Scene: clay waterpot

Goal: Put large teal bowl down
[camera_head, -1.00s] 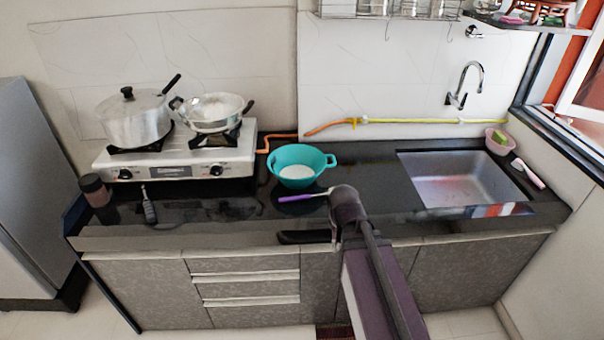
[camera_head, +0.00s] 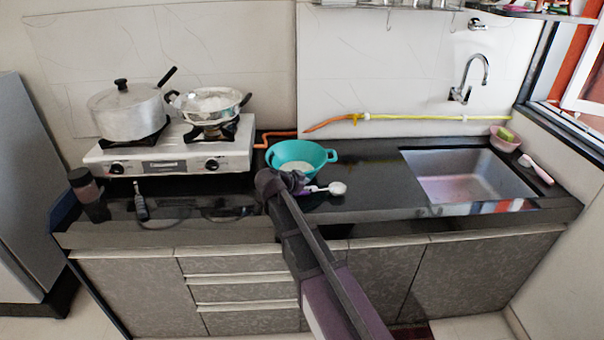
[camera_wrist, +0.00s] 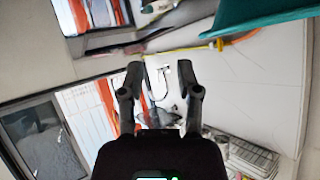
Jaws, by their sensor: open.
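The large teal bowl (camera_head: 284,154) stands upright on the black counter (camera_head: 375,190), between the stove and the sink. Its inside looks pale at the bottom and a handle juts from its right side. In the head view my gripper (camera_head: 297,182) is just in front of the bowl's near side, partly hidden by my own arm. In the wrist view the two fingers of my gripper (camera_wrist: 161,76) are spread apart with nothing between them. The teal bowl's edge (camera_wrist: 262,18) shows at the upper right there, apart from the fingers.
The stove (camera_head: 165,158) holds a lidded pot (camera_head: 125,112) and a pan (camera_head: 210,103). The sink (camera_head: 470,178) is at the right.

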